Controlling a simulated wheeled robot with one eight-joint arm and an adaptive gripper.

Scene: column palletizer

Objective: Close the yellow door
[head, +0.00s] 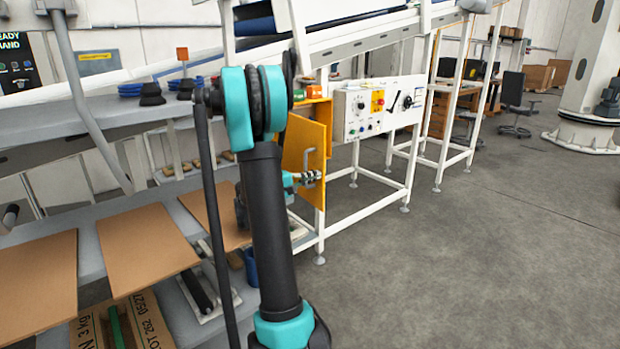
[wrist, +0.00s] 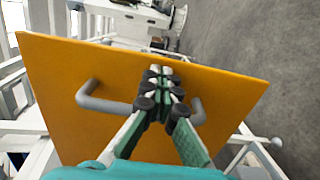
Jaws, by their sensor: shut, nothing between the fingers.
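The yellow door (head: 292,148) stands upright beside the white control panel in the head view. It fills the middle of the wrist view (wrist: 60,75). Its grey bar handle (head: 304,162) faces my arm; in the wrist view the handle (wrist: 95,99) shows on both sides of my fingers, which hide its middle. My gripper (head: 313,177) is at the handle's lower end in the head view. In the wrist view my gripper (wrist: 161,78) has its fingers together and empty. I cannot tell whether the fingers touch the door or handle.
The white control panel (head: 375,107) with knobs is right of the door, on a white frame. Cardboard sheets (head: 140,248) lie on the grey shelf at left. A conveyor (head: 340,38) slopes above. The grey floor (head: 480,230) at right is clear.

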